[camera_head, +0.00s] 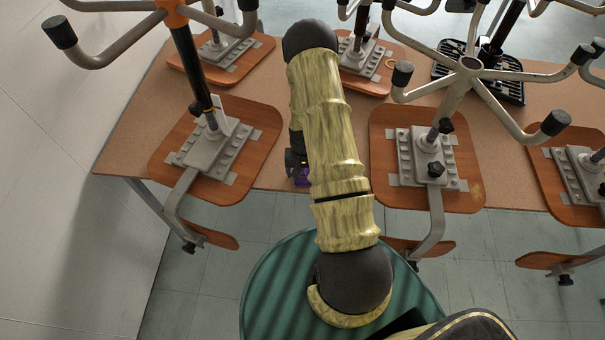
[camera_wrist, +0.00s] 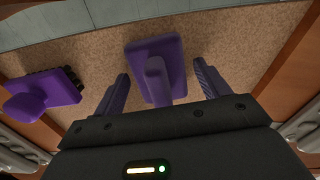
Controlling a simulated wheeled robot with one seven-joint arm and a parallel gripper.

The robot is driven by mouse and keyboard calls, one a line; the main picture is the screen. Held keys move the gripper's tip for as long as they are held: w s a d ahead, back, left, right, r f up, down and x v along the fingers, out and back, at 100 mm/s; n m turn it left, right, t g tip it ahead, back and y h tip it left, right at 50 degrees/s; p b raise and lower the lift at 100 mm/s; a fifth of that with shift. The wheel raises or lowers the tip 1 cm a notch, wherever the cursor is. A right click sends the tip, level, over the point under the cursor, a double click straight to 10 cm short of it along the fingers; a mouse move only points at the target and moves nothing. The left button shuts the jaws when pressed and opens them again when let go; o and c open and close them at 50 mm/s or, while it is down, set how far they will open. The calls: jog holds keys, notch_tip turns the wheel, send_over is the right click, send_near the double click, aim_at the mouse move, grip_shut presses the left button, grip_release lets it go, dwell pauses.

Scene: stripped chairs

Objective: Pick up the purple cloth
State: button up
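In the wrist view a flat purple piece with a raised upright part (camera_wrist: 138,52) lies on the brown tabletop, with the raised part between my fingers. I cannot tell for sure whether it is the purple cloth; no other cloth-like thing shows. My gripper (camera_wrist: 160,68) is open, a finger on either side, with gaps visible to the purple piece. In the head view a little purple (camera_head: 302,176) shows beside my gripper, mostly hidden by my arm, near the table's front edge.
A purple brush-like thing with dark bristles (camera_wrist: 42,93) lies to the left in the wrist view. On the brown table (camera_head: 265,130) stand several upturned chairs, one close on the left (camera_head: 205,150) and one on the right (camera_head: 425,160), their metal legs sticking up.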

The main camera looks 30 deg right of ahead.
jog(key=c, duration=0.8)
jog(key=shift+r, duration=0.1)
notch_tip(320, 180, up, 10)
jog(key=shift+f+b, duration=0.1)
jog(key=shift+b, duration=1.05)
jog(key=o, duration=0.4)
jog(key=shift+c, duration=1.6)
